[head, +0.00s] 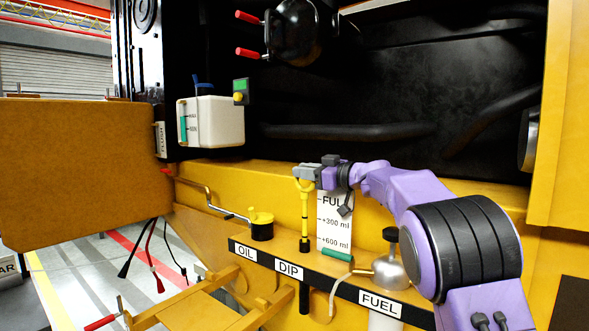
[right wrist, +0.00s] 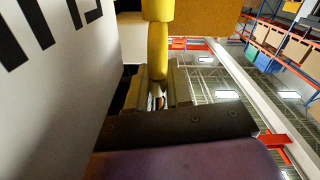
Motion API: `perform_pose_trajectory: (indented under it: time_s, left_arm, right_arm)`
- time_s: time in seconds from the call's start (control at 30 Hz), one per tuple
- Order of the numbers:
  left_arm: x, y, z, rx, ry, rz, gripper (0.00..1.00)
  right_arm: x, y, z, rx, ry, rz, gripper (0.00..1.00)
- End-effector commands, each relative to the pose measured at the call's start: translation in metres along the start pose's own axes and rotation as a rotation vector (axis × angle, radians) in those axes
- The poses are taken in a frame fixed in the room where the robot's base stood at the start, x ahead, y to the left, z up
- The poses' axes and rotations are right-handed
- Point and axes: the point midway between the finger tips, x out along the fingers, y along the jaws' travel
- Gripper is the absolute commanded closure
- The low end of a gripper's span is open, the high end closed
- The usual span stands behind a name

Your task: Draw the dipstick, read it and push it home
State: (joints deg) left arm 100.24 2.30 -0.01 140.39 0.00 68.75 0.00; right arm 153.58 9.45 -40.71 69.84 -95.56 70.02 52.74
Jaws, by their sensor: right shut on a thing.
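The yellow dipstick (head: 304,212) stands upright above the black collar (head: 304,243) at the DIP label (head: 288,270). My right gripper (head: 304,174) is shut on the top of its handle. In the right wrist view the yellow handle (right wrist: 157,62) runs between the fingers of my right gripper (right wrist: 158,95). The lower end of the dipstick is hidden in the collar and the tube below. A white scale card (head: 335,222) reading FULL, +300 ml and +600 ml stands just right of the dipstick. My left gripper is not in view.
A white tank (head: 211,122) hangs at upper left. Thin cables hang at lower left.

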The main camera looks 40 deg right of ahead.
Motion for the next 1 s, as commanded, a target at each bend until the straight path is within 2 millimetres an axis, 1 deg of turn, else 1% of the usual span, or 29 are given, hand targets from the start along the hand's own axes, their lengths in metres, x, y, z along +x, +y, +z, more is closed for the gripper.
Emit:
perform_pose_trajectory:
  time_s: [0.17,0.2,0.23,0.47,0.57,0.67,0.8,0.9,1.0]
  left_arm:
    - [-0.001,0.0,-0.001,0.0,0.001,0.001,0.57]
    - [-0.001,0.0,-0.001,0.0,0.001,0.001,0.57]
    - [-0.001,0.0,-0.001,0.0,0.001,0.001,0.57]
    - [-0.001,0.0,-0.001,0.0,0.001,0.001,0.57]
    - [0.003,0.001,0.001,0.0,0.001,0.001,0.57]
    - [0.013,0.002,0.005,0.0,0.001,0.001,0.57]
    - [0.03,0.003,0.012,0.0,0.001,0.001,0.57]
    - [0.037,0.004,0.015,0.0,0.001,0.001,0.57]
    - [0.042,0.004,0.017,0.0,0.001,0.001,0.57]
  right_arm:
    - [0.001,0.0,-0.002,-0.003,0.0,0.0,1.0]
    - [0.001,0.0,-0.002,-0.003,0.0,-0.001,0.67]
    - [0.001,0.0,-0.002,-0.002,0.0,-0.001,0.6]
    - [0.0,0.0,-0.002,-0.002,0.001,0.0,0.6]
    - [-0.004,0.0,-0.001,-0.002,0.002,0.0,0.6]
    - [-0.02,-0.001,0.003,-0.002,0.002,0.001,0.6]
    - [-0.053,-0.001,0.005,-0.002,0.002,0.0,0.6]
    - [-0.075,-0.001,0.004,-0.002,0.001,-0.001,0.6]
    - [-0.091,0.0,0.003,-0.001,-0.001,-0.001,0.6]
